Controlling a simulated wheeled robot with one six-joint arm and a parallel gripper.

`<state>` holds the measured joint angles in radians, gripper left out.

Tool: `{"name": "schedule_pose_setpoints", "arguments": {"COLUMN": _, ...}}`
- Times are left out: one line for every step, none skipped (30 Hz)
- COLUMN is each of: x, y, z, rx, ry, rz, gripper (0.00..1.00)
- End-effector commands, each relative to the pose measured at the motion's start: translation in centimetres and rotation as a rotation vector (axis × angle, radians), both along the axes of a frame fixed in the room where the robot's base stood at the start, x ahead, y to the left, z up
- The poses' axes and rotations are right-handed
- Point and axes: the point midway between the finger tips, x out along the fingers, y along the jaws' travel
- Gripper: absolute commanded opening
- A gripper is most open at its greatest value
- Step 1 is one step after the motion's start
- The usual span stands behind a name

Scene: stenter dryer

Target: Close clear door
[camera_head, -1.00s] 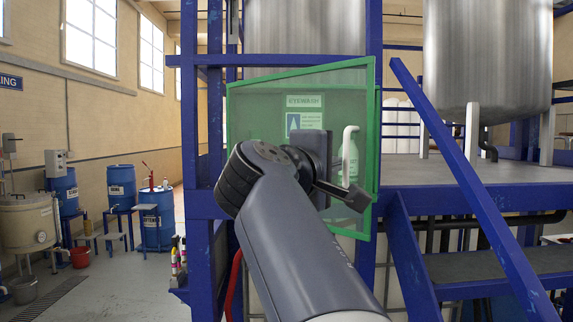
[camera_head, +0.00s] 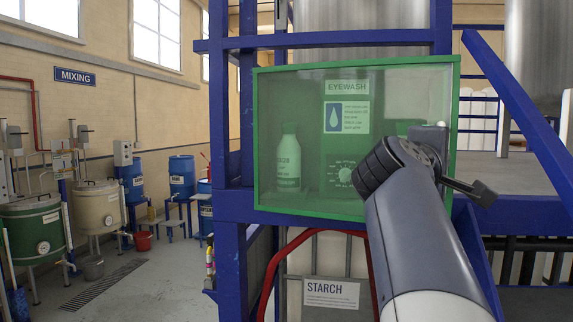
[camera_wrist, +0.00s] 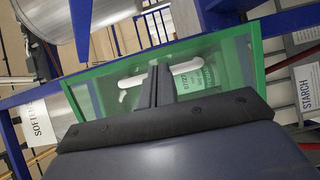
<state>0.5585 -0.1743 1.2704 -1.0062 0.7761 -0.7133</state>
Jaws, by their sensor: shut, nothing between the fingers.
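The clear door (camera_head: 300,95) has a green frame and covers the eyewash box in the head view. It lies flush with the box or nearly so; I cannot tell whether a small gap is left. A white bottle (camera_head: 288,165) and an EYEWASH sign show through it. My gripper (camera_head: 430,140) is in front of the door's right part and hides some of it. In the wrist view my shut, empty fingers (camera_wrist: 155,85) point at the green-framed pane. The white handle (camera_wrist: 165,74) shows beside the fingertips; contact cannot be told.
Blue posts and beams (camera_head: 235,205) surround the box. A slanted blue rail (camera_head: 515,95) rises at the right. A red hose (camera_head: 275,265) and a STARCH label (camera_head: 331,293) are below. Open floor (camera_head: 140,285) lies at the left, with drums and vats beyond.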

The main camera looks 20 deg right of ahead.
Motion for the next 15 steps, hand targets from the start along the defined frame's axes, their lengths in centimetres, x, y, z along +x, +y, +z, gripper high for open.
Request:
{"name": "schedule_pose_setpoints", "arguments": {"x": 0.4, "y": -0.9, "z": 0.1, "rx": 0.002, "ry": 0.002, "rz": -0.005, "gripper": 0.00}}
{"name": "schedule_pose_setpoints", "arguments": {"x": 0.7, "y": -1.3, "z": 0.1, "rx": 0.002, "ry": 0.002, "rz": -0.004, "gripper": 0.00}}
{"name": "schedule_pose_setpoints", "arguments": {"x": 1.2, "y": -1.9, "z": 0.1, "rx": 0.001, "ry": 0.002, "rz": -0.003, "gripper": 0.00}}
{"name": "schedule_pose_setpoints", "arguments": {"x": 1.5, "y": -2.3, "z": 0.1, "rx": 0.002, "ry": 0.003, "rz": -0.004, "gripper": 0.00}}
{"name": "schedule_pose_setpoints", "arguments": {"x": 1.8, "y": -2.7, "z": 0.1, "rx": 0.002, "ry": 0.003, "rz": -0.003, "gripper": 0.00}}
{"name": "schedule_pose_setpoints", "arguments": {"x": 2.3, "y": -3.2, "z": 0.1, "rx": 0.001, "ry": 0.003, "rz": -0.002, "gripper": 0.00}}
{"name": "schedule_pose_setpoints", "arguments": {"x": 2.6, "y": -3.6, "z": 0.1, "rx": 0.001, "ry": 0.002, "rz": -0.002, "gripper": 0.00}}
{"name": "schedule_pose_setpoints", "arguments": {"x": 2.9, "y": -4.0, "z": 0.1, "rx": 0.002, "ry": 0.002, "rz": -0.002, "gripper": 0.00}}
{"name": "schedule_pose_setpoints", "arguments": {"x": 3.3, "y": -4.4, "z": 0.1, "rx": 0.001, "ry": 0.002, "rz": -0.002, "gripper": 0.00}}
{"name": "schedule_pose_setpoints", "arguments": {"x": 3.6, "y": -4.7, "z": 0.1, "rx": 0.001, "ry": 0.000, "rz": -0.002, "gripper": 0.00}}
{"name": "schedule_pose_setpoints", "arguments": {"x": 3.8, "y": -4.9, "z": 0.1, "rx": 0.001, "ry": 0.000, "rz": -0.002, "gripper": 0.00}}
{"name": "schedule_pose_setpoints", "arguments": {"x": 4.1, "y": -5.2, "z": 0.1, "rx": 0.001, "ry": 0.001, "rz": -0.001, "gripper": 0.00}}
{"name": "schedule_pose_setpoints", "arguments": {"x": 4.3, "y": -5.4, "z": 0.1, "rx": 0.001, "ry": 0.001, "rz": -0.001, "gripper": 0.00}}
{"name": "schedule_pose_setpoints", "arguments": {"x": 4.4, "y": -5.6, "z": 0.1, "rx": 0.001, "ry": 0.001, "rz": -0.001, "gripper": 0.00}}
{"name": "schedule_pose_setpoints", "arguments": {"x": 4.6, "y": -5.8, "z": 0.0, "rx": 0.001, "ry": 0.001, "rz": -0.001, "gripper": 0.00}}
